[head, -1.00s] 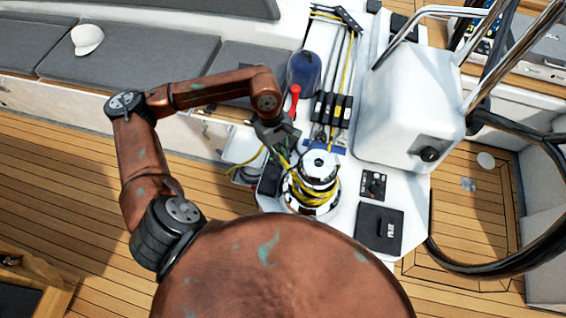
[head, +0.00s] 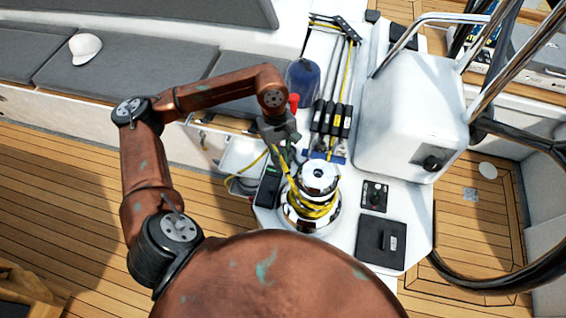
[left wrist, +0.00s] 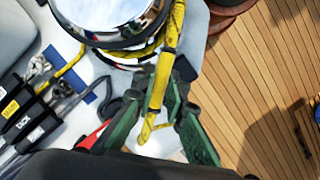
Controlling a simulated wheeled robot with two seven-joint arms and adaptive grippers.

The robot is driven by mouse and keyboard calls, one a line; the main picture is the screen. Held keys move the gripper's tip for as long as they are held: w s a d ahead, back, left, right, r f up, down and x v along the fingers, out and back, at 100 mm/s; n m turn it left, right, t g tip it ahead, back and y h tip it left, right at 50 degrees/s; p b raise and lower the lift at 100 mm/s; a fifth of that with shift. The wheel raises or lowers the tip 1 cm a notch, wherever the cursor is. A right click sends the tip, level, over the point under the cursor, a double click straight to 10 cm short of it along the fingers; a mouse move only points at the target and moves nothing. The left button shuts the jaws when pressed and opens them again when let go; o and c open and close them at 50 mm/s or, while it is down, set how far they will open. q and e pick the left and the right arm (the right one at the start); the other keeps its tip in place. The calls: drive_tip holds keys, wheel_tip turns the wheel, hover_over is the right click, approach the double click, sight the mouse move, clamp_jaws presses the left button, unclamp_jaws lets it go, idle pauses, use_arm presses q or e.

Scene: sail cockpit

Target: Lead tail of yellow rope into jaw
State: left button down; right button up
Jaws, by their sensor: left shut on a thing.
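The yellow rope (head: 313,210) is wrapped around the chrome winch (head: 319,176) on the white console. It runs up from the winch to my left gripper (head: 286,153), which stands just left of and above the winch. In the left wrist view the yellow rope (left wrist: 157,85) passes from the winch drum (left wrist: 110,18) down between the green fingers of my left gripper (left wrist: 163,122), which are shut on it. A yellow length hangs away to the left in the head view. The winch's jaw is too small to make out. My right gripper is out of view.
Rope clutches (head: 331,120) with black levers stand behind the winch. A blue bag-like object (head: 302,80) and a red handle (head: 294,101) are close to my left wrist. A white pedestal (head: 405,115) and a control panel (head: 374,196) lie to the right.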

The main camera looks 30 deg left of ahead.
use_arm(q)
drive_tip(key=w+m+b, duration=0.2)
drive_tip(key=shift+w+d+m+b, duration=0.1)
drive_tip(key=shift+w+m+b, duration=0.1)
drive_tip(key=shift+m+b, duration=0.1)
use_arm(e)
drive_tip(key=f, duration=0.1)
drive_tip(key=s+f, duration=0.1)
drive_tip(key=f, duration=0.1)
use_arm(q)
drive_tip(key=shift+g, duration=0.3)
drive_tip(key=b, duration=0.1)
drive_tip(key=w+m+b, duration=0.2)
drive_tip(key=shift+w+d+f+y, duration=0.25)
drive_tip(key=shift+d+y, duration=0.05)
drive_tip(key=shift+d, duration=0.05)
drive_tip(key=c, duration=2)
unclamp_jaws()
drive_tip(key=shift+s+a+r, duration=0.1)
drive_tip(key=shift+r, duration=0.15)
drive_tip(key=shift+c, duration=0.2)
drive_tip(key=shift+o, duration=0.8)
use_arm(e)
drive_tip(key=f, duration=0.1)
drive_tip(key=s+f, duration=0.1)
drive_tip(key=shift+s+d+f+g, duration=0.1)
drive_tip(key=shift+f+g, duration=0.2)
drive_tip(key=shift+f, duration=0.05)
